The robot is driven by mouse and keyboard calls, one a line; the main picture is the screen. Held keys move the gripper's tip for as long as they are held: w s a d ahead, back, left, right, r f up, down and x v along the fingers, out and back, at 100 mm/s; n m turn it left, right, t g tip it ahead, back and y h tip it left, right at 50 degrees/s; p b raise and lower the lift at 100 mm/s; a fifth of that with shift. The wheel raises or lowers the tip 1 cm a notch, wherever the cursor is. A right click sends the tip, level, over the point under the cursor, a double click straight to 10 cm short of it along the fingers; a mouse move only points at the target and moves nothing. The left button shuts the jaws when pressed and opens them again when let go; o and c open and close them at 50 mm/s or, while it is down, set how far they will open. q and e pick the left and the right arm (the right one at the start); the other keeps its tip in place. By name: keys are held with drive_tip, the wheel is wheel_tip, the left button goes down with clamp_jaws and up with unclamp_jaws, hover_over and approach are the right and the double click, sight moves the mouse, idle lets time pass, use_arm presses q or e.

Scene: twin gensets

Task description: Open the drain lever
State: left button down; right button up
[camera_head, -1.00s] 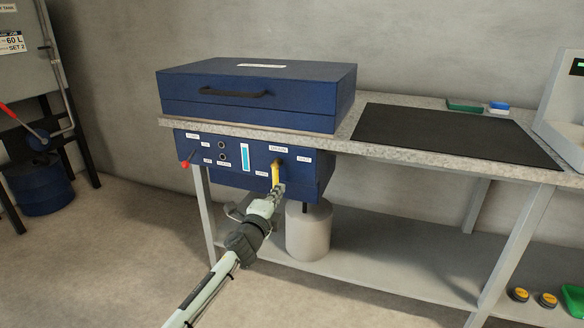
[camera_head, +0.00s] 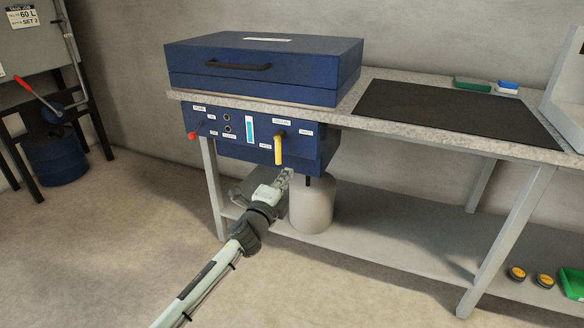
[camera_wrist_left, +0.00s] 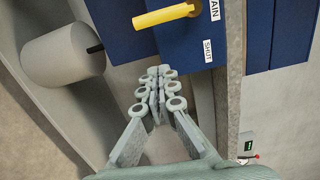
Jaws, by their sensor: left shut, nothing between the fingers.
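The yellow drain lever (camera_head: 278,149) hangs straight down from its pivot on the blue panel under the worktop, between the open and shut labels. It also shows in the left wrist view (camera_wrist_left: 163,16), above the fingertips, with the SHUT label beside it. My left gripper (camera_head: 288,174) is just below the lever's lower end, in front of the white canister. In the left wrist view my left gripper (camera_wrist_left: 160,76) is shut and empty, with its fingertips together and apart from the lever. My right gripper is not in view.
A white canister (camera_head: 312,205) stands on the lower shelf under the panel. A red-tipped switch (camera_head: 192,135) is at the panel's left. The blue case (camera_head: 262,88) and black mat (camera_head: 455,112) lie on the worktop. The floor in front is clear.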

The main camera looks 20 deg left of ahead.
use_arm(q)
drive_tip(key=shift+s, duration=2.65)
